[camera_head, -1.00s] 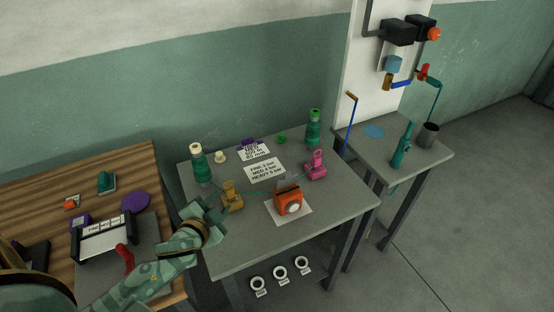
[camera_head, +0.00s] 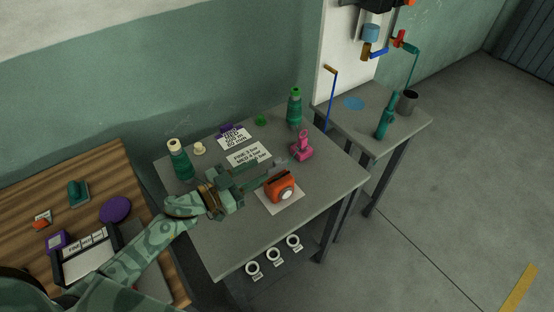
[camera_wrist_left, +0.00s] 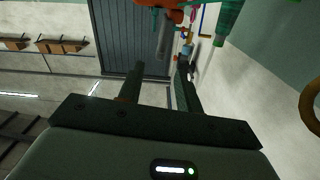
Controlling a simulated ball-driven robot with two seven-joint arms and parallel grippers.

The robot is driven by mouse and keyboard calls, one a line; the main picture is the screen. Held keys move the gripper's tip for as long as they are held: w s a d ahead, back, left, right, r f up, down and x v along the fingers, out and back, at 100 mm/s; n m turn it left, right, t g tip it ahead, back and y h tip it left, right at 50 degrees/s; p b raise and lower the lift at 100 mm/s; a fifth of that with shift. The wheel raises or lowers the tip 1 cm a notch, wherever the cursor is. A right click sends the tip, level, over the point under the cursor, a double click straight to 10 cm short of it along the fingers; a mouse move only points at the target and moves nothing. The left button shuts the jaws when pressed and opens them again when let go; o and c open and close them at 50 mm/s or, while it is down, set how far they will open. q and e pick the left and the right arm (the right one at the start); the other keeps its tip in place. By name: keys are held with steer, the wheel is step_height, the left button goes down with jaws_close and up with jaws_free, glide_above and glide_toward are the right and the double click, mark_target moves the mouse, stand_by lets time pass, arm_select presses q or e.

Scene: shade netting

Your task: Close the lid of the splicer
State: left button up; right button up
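The splicer looks to be the orange box-shaped device (camera_head: 279,188) with a pale round face, on a white sheet (camera_head: 285,203) on the grey table. Its lid is too small to make out clearly. My left gripper (camera_head: 271,173) is open and empty, its fingers pointing right, close to the left and upper side of the orange device; I cannot tell whether they touch. In the left wrist view the two fingers (camera_wrist_left: 160,75) stand apart. An orange part (camera_wrist_left: 174,14) shows beyond them at the top edge. My right gripper is not in view.
On the grey table (camera_head: 230,247) stand green bottles (camera_head: 180,160) (camera_head: 294,110), a pink tool (camera_head: 302,147) and printed cards (camera_head: 248,154). A wooden bench (camera_head: 95,165) is at left. A side table (camera_head: 370,128) holds a dark cup (camera_head: 407,101). The table's front right is clear.

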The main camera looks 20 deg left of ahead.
mark_target(273, 162)
arm_select(q)
steer(key=x, duration=0.7)
steer(key=shift+w+d+b, duration=0.2)
steer(key=shift+w+b, duration=0.05)
steer(key=shift+b, duration=0.1)
steer(key=shift+c, duration=0.3)
jaws_close()
